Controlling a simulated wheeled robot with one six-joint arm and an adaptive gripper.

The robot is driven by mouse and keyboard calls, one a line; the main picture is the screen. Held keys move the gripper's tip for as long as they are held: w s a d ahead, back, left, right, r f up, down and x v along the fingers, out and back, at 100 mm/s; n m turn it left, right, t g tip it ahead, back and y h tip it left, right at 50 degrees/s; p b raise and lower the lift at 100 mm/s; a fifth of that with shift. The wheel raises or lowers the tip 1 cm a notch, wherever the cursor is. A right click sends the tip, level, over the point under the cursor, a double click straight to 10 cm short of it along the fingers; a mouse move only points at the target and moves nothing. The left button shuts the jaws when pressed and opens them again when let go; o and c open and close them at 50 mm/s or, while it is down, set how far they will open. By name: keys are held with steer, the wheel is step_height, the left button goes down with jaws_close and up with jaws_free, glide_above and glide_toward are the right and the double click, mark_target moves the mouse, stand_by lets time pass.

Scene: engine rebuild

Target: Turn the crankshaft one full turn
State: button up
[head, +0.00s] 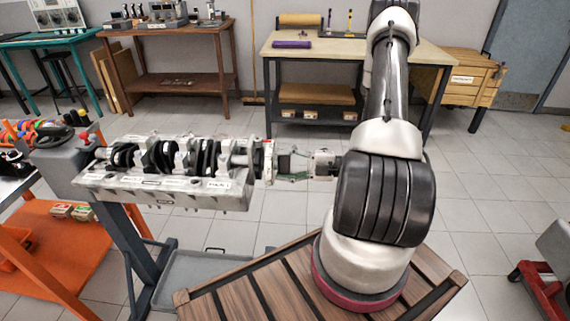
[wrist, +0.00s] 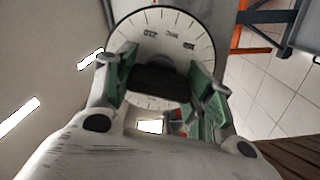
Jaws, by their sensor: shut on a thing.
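The crankshaft (head: 185,157), with dark counterweights and bright journals, lies along the top of a grey engine block (head: 165,190). A white disc (head: 268,161) sits edge-on at its right end. In the wrist view this disc (wrist: 160,40) faces me, with tick marks around its rim and small dark labels. A dark block (wrist: 158,84) stands out in front of the disc. My gripper (head: 290,166) reaches in from the right, level with the shaft. Its green-padded fingers, also in the wrist view (wrist: 163,86), are shut on the dark block from both sides.
The block is held on a blue-grey stand (head: 140,240). A grey tray (head: 207,270) lies below, and an orange cart (head: 65,245) stands at left. A workbench (head: 350,50) and a wooden crate (head: 470,80) stand behind. The tiled floor at right is mostly clear.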

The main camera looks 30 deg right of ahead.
steer(key=m, duration=0.6)
steer(key=shift+m, duration=0.3)
steer(key=m, duration=0.6)
stand_by(0.4)
steer(key=o, duration=1)
steer(key=shift+o, duration=0.2)
